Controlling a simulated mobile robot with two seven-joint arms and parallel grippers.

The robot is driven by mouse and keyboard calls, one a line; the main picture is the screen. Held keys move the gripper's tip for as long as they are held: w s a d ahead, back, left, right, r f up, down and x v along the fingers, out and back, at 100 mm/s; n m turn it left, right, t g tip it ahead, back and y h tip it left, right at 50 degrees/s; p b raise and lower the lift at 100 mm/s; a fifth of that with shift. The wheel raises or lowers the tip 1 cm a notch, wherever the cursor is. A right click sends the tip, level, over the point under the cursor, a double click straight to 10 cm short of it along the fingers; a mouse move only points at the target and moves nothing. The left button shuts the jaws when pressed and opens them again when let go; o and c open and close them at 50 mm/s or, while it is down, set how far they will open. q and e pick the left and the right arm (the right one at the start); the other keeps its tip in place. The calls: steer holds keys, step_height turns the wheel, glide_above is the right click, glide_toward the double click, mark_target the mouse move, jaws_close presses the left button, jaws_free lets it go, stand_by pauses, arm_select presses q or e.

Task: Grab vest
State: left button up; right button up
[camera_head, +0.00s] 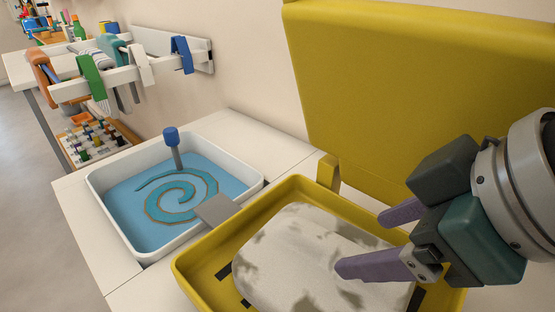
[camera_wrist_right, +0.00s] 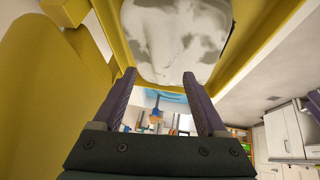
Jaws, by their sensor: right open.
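No garment is plainly recognisable as a vest. A rounded white piece with grey-green blotches (camera_head: 290,255) lies in a yellow tray (camera_head: 190,272) and may be the vest, but I cannot be sure. It also shows at the top of the right wrist view (camera_wrist_right: 172,40). My right gripper (camera_head: 363,244) has purple fingers spread apart with nothing between them. In the head view it overlaps the right part of the blotched piece; I cannot tell whether it touches it. The wrist view shows the same open fingers (camera_wrist_right: 159,76). My left gripper is not in view.
A raised yellow lid (camera_head: 420,70) stands behind the tray. Left of it, a white basin (camera_head: 95,190) holds blue liquid with a swirl and a blue-topped post (camera_head: 171,137). A white rack (camera_head: 125,75) with coloured hanging items is at the upper left.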

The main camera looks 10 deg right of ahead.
mark_target(339, 246)
steer(key=x, duration=0.3)
steer(key=b+x, duration=0.1)
steer(key=x, duration=0.1)
steer(key=shift+w+a+r, duration=0.1)
steer(key=shift+a+r, duration=0.05)
steer(key=shift+a, duration=0.2)
jaws_close()
stand_by(1.0)
